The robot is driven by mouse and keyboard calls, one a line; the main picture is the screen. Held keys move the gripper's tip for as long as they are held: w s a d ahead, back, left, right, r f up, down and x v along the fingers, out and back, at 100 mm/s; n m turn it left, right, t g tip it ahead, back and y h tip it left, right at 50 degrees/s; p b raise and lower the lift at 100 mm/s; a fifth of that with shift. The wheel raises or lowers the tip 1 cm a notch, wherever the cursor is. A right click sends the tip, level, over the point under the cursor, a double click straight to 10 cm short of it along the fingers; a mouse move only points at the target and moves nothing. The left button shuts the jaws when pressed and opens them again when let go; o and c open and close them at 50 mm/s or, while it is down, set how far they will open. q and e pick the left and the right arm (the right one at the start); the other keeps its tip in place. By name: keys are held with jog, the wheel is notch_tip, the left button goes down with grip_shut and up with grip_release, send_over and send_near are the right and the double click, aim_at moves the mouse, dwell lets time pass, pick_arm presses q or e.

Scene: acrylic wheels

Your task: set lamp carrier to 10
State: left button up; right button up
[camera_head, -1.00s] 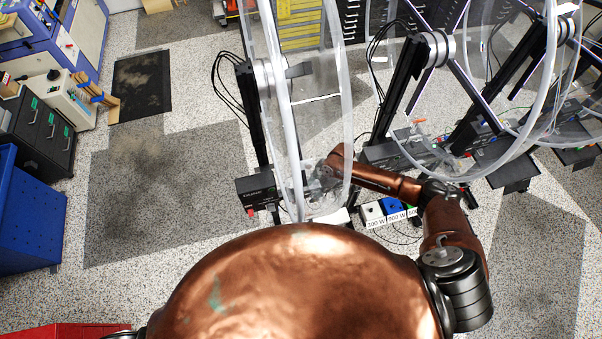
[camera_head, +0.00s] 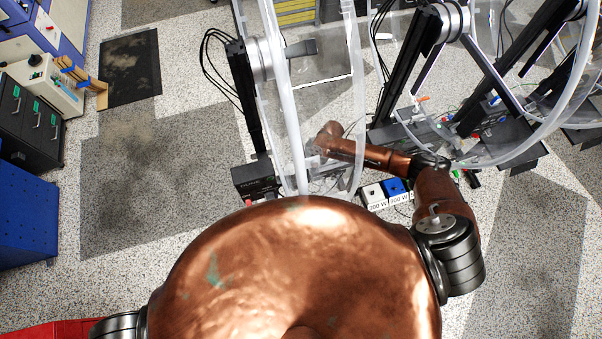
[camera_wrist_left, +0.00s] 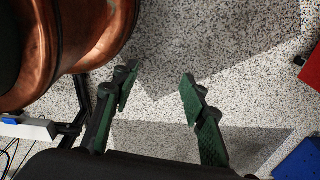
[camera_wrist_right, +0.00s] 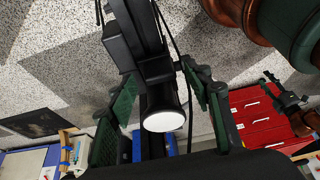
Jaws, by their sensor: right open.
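The lamp (camera_wrist_right: 164,121), a black cylinder with a bright white face, sits on a black rail (camera_wrist_right: 152,45) in the right wrist view. It lies between the green-padded fingers of my right gripper (camera_wrist_right: 160,80), which are open; contact cannot be told. No scale or number is readable. In the head view my right gripper (camera_head: 316,157) is blurred behind the clear acrylic wheel (camera_head: 285,100), near the black box (camera_head: 252,178) at the wheel stand's foot. My left gripper (camera_wrist_left: 156,78) is open and empty over the speckled floor; it is outside the head view.
Further clear wheels on black stands (camera_head: 398,75) stand to the right. White and blue boxes (camera_head: 395,188) labelled in watts lie near my right forearm. Blue (camera_head: 25,210) and black cabinets (camera_head: 35,125) stand at the left. The floor left of the wheel is free.

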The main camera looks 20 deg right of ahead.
jog(key=shift+b+x, duration=0.4)
jog(key=shift+x, duration=0.6)
pick_arm(q)
jog(key=shift+w+f, duration=0.6)
jog(key=shift+w, duration=0.35)
jog(key=shift+s, duration=0.1)
pick_arm(e)
jog(key=c, duration=1.2)
pick_arm(q)
jog(key=shift+s, duration=0.45)
pick_arm(e)
grip_shut()
pick_arm(q)
jog(key=shift+f, duration=0.1)
